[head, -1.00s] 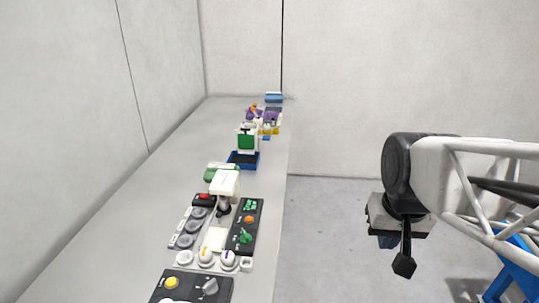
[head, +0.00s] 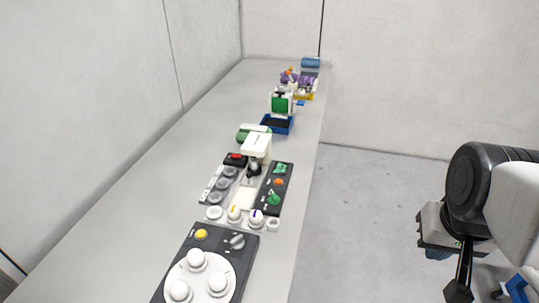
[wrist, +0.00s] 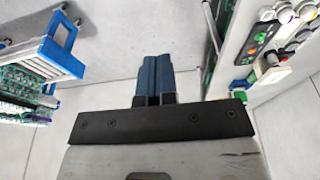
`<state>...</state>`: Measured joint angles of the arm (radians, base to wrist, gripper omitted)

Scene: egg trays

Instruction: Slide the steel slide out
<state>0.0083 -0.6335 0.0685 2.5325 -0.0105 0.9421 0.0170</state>
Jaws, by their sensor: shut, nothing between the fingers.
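My gripper shows in the wrist view (wrist: 154,78) as two blue fingers pressed together, with nothing between them. I cannot make out a steel slide for certain in either view. A row of small devices stands on the grey bench (head: 130,195), among them a white press-like device (head: 257,146) with a pale plate (head: 245,198) in front of it.
A black panel (head: 213,240) with white round knobs is at the near end of the bench. A blue tray (head: 277,124) stands farther back. In the wrist view, a blue frame (wrist: 60,55) is on the left and the bench devices are on the right. Open floor lies between bench and arm.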

